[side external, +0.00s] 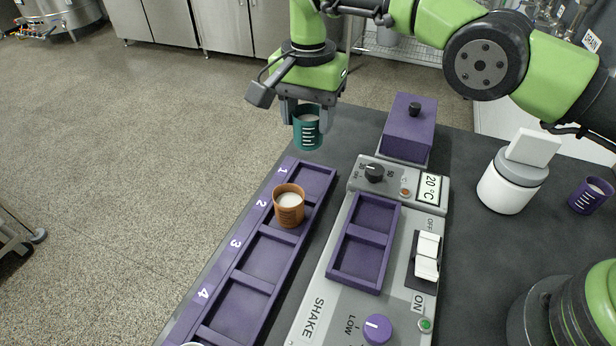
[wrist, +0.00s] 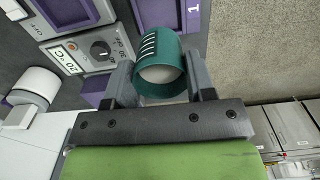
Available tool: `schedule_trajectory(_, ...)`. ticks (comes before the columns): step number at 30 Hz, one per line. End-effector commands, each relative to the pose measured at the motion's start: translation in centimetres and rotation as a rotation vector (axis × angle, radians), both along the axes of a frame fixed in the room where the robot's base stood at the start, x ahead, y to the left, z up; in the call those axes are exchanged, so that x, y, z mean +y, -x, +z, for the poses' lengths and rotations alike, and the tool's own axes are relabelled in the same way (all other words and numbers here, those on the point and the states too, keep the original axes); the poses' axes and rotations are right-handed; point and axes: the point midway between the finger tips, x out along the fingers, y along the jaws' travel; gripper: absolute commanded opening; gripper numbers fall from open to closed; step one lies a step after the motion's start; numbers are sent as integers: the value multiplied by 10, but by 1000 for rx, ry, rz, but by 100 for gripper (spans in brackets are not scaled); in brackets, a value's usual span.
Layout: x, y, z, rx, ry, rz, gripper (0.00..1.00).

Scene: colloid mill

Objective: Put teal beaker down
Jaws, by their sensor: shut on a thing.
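The teal beaker (side external: 308,132) has white marks and pale contents. My gripper (side external: 306,112) is shut on it and holds it upright in the air, near the far end of the purple numbered rack (side external: 262,222). In the wrist view the teal beaker (wrist: 158,52) sits between the two fingers of my gripper (wrist: 160,80). Slot 1 of the rack (side external: 308,180) is empty. An orange beaker (side external: 289,204) with white contents stands in slot 2. Slots 3 and 4 look empty.
A grey shaker panel (side external: 335,295) with an empty two-slot purple tray (side external: 343,262) lies right of the rack. A purple lidded box (side external: 409,128), a white-capped jar (side external: 511,180) and a purple beaker (side external: 590,195) stand farther right. A white rim shows at the bottom edge.

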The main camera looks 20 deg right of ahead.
Motion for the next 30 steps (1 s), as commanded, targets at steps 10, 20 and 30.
schedule_trajectory(10,-2,0,-55,4,1,0,26)
schedule_trajectory(20,-2,-1,-93,1,0,-1,26)
schedule_trajectory(30,-2,-1,-97,1,-1,-1,26)
